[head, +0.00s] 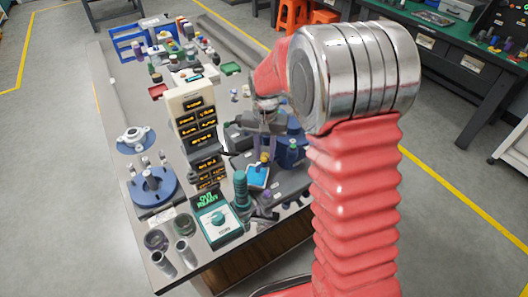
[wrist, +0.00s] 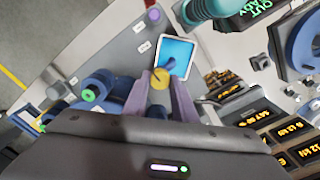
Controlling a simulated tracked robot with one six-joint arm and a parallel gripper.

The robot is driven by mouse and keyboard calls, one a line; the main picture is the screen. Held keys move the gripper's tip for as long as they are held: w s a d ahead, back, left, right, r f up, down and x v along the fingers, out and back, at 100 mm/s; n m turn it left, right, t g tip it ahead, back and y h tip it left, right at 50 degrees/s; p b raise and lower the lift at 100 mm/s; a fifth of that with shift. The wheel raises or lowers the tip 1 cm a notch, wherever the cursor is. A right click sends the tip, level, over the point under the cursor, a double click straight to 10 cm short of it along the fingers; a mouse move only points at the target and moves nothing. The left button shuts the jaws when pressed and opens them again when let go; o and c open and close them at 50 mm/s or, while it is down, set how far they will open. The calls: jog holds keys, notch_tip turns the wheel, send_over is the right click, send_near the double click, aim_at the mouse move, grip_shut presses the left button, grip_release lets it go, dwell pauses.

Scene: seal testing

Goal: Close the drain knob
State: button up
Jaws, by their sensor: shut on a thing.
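A small round yellow knob (wrist: 160,79) with a dark line across its face sits between my fingertips in the wrist view. No readable label shows on it, so I cannot tell for sure that it is the drain knob. My gripper (wrist: 161,88) is shut on this knob, with one purple-grey finger on each side. In the head view my gripper (head: 264,153) points down at the grey test rig, and the knob is mostly hidden there. A tilted blue screen (wrist: 175,55) with a white frame stands right beside the knob.
A control box with a green display (head: 212,215) and a teal cylinder (head: 240,188) stand close by. A beige panel of amber readouts (head: 193,118) rises to the left. A blue round fixture (head: 152,188) lies farther left. The bench is crowded around my gripper.

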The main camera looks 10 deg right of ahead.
aim_at(265, 155)
jog(key=shift+s+f+m, duration=0.15)
jog(key=shift+s+m, duration=0.1)
jog(key=shift+m, duration=0.15)
jog(key=o, duration=0.7)
jog(key=shift+o, duration=0.3)
jog(key=shift+w, duration=0.1)
notch_tip(265, 155, up, 14)
jog(key=shift+w+f, duration=0.1)
dwell(0.5)
